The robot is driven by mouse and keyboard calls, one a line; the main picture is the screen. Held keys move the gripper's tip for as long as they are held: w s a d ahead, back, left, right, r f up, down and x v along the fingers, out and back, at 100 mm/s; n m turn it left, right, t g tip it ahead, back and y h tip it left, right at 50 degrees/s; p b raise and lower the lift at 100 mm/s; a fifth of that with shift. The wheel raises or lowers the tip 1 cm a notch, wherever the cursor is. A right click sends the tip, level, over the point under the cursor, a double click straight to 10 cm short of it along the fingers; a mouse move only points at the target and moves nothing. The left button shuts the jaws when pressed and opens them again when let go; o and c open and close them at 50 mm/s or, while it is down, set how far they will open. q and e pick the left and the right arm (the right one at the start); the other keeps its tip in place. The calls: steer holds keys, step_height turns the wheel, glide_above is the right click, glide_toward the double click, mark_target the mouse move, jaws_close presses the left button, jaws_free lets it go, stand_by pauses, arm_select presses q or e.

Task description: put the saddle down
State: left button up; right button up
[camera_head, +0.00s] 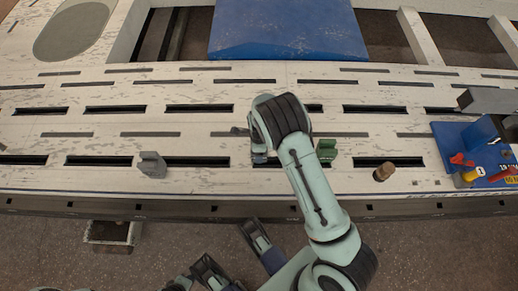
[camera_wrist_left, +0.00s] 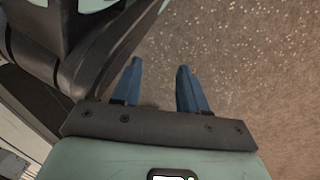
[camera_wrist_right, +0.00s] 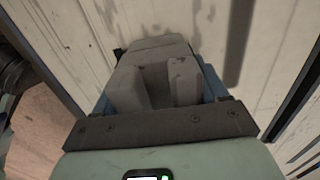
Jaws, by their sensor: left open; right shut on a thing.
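My right gripper (camera_wrist_right: 157,85) is shut on a grey saddle (camera_wrist_right: 125,92), a block with a slot down its middle. The right wrist view shows it over the pale slotted bench top; I cannot tell whether it touches the bench. In the head view my right arm hides most of the saddle, near the bench's front middle. My left gripper (camera_wrist_left: 160,80) is open and empty over the speckled floor, in front of the bench. A similar grey slotted block (camera_head: 152,165) stands on the bench (camera_head: 215,145) further left.
A small green block (camera_head: 326,150) stands just right of my right gripper. A brown cylindrical piece (camera_head: 384,172) is further right. A blue fixture (camera_head: 463,143) with red and yellow parts fills the right end. A blue plate (camera_head: 285,30) lies at the back.

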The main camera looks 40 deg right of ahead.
steer(key=o, duration=1.4)
arm_select(q)
steer(key=shift+s, duration=0.1)
arm_select(e)
step_height(320, 180, up, 7)
steer(key=p, duration=0.2)
steer(key=shift+r+p, duration=0.15)
steer(key=shift+p, duration=0.25)
step_height(320, 180, up, 4)
steer(key=shift+p, duration=0.7)
arm_select(q)
steer(key=w+d+r+t, duration=0.1)
steer(key=w+d+r, duration=0.1)
steer(key=r, duration=0.4)
steer(key=shift+w+r+m+t, duration=0.3)
steer(key=shift+w, duration=0.45)
arm_select(e)
steer(key=shift+r, duration=0.5)
arm_select(q)
steer(key=shift+s, duration=0.1)
arm_select(e)
steer(key=shift+s+f, duration=0.1)
